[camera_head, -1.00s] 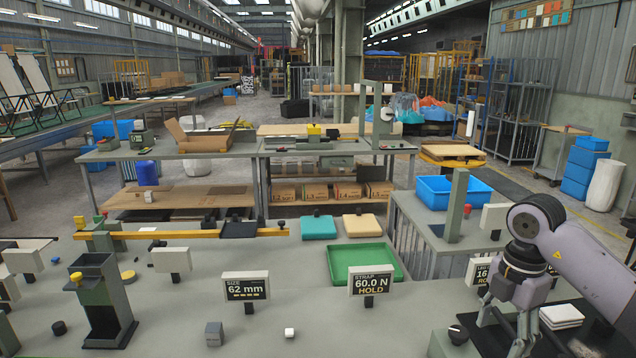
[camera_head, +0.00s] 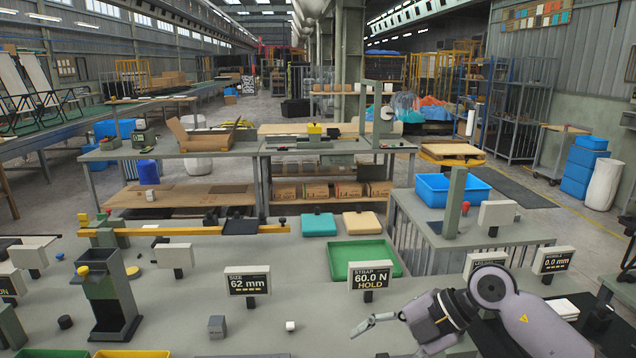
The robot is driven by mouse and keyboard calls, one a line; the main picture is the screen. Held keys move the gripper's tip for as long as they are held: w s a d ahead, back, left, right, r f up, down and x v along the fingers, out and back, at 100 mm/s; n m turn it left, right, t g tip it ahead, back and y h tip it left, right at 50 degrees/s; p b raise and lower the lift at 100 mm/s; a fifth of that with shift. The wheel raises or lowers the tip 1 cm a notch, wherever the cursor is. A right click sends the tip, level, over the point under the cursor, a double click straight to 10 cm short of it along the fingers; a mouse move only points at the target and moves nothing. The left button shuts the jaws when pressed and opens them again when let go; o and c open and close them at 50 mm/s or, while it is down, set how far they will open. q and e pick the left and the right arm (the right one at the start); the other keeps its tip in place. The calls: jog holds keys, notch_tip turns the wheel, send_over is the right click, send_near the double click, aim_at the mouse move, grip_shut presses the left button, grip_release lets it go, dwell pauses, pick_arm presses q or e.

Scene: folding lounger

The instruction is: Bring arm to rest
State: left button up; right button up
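My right gripper (camera_head: 372,322) is in the head view at the lower right, at the end of my arm that comes in from the right edge. Its fingers point left over the grey bench (camera_head: 300,335), near the front of the sign reading "STRAP 60.0 N HOLD" (camera_head: 370,276). I see nothing held in it, but the fingers overlap from this angle, so I cannot tell how far apart they are. My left gripper is not in view.
The "SIZE 62 mm" sign (camera_head: 248,281) and a green tray (camera_head: 362,260) are farther back. White sheets (camera_head: 563,308) lie at the right, by my arm.

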jog(key=s+a+r+m+t+y, duration=0.25)
jog(key=a+r+t+y, duration=0.45)
jog(key=a+r+y, duration=0.4)
jog(key=w+d+f+m+t+h, duration=0.2)
jog(key=d+m+t+h, duration=0.4)
jog(key=d+m+h, duration=0.25)
jog(key=w+d+f+m+t+h, duration=0.3)
jog(key=d+m+t+h, duration=0.35)
jog(key=m, duration=0.35)
jog(key=s+d+f+m+g+h, duration=0.4)
jog(key=d+f+m+g+h, duration=0.15)
jog(key=f, duration=0.55)
jog(key=s+d+f+g, duration=0.1)
jog(key=s+f+g, duration=0.5)
jog(key=s+f, duration=0.45)
jog(key=s+f+g, duration=0.6)
jog(key=s+f, duration=0.1)
jog(key=s, duration=0.7)
notch_tip(320, 180, down, 25)
jog(key=n, duration=0.1)
jog(key=s+d+f+g, duration=0.2)
jog(key=s+d+f, duration=0.1)
jog(key=s+f, duration=1.4)
jog(key=shift+s, duration=0.25)
